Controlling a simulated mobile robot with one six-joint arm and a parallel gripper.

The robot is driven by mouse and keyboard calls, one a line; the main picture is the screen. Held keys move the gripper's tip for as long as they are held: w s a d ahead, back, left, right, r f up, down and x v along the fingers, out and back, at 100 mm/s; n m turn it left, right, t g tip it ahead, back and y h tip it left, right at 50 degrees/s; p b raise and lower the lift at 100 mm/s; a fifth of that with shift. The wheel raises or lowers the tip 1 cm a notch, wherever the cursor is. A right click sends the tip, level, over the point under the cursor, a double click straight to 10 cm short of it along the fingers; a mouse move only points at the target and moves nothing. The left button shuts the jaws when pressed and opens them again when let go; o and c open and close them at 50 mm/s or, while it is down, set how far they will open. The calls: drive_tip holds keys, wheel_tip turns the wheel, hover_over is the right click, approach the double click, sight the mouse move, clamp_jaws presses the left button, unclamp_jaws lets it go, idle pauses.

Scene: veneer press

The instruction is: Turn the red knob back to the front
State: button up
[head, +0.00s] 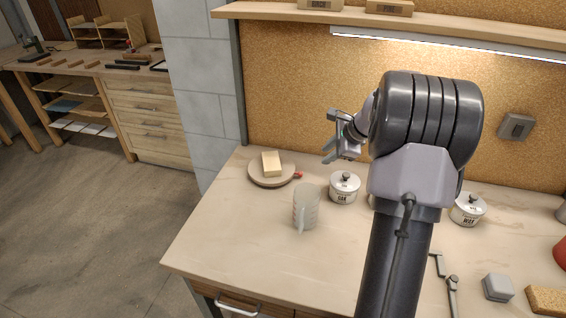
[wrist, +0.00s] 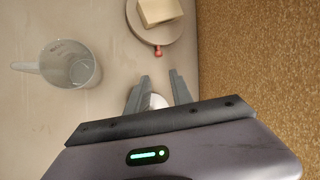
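The red knob (head: 299,174) sticks out from the right side of a round turntable (head: 262,182) at the table's back left. A pale block (head: 271,163) lies on the turntable. In the wrist view the red knob (wrist: 158,51) is at the near rim of the turntable (wrist: 133,22), beyond my fingertips. My gripper (head: 342,148) is above the table, right of the knob and apart from it. In the wrist view my gripper (wrist: 160,80) has its two fingers spread, with nothing held between them.
A clear measuring jug (head: 306,208) stands in front of the turntable. A white lidded jar (head: 344,188) stands below my gripper; another (head: 468,209) is right of my arm. A cork wall (head: 300,90) rises behind the table. The front left tabletop (head: 225,240) is clear.

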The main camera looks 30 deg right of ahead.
drive_tip(key=b+x, duration=0.2)
drive_tip(key=x, duration=0.6)
drive_tip(key=b+x, duration=0.2)
drive_tip(key=x, duration=0.6)
drive_tip(key=shift+s+a+f+b, duration=0.1)
drive_tip(key=shift+a+f+b, duration=0.15)
drive_tip(key=shift+b, duration=0.15)
drive_tip(key=shift+r, duration=0.1)
clamp_jaws()
